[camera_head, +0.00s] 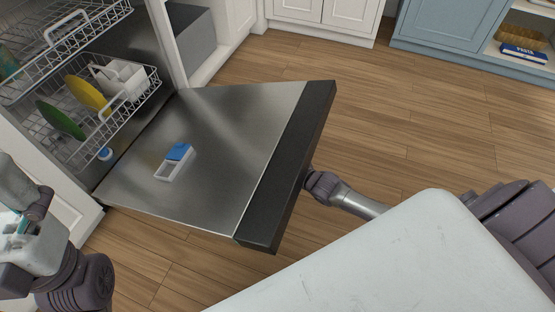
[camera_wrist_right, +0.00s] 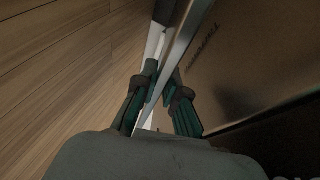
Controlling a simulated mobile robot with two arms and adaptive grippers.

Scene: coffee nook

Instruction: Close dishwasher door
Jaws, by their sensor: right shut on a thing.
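The dishwasher door (camera_head: 215,125) is folded down and open, with a dark strip (camera_head: 290,165) along its outer end. In the right wrist view, the door's panel (camera_wrist_right: 245,70) fills the right side. My right gripper (camera_wrist_right: 160,78) is shut on the door's edge, one finger on each side. In the head view my right arm reaches the underside of the dark strip, and the door hides the fingertips. My left gripper (camera_head: 20,225) is at the left picture edge, apart from the door and partly cut off.
A small detergent tray with a blue lid (camera_head: 175,163) is on the door's inner face. The lower rack (camera_head: 125,100) holds green and yellow plates and white dishes. An upper rack (camera_head: 60,35) is above. Wooden floor (camera_head: 420,120) is clear beyond the door. A blue cabinet (camera_head: 440,30) stands at the back.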

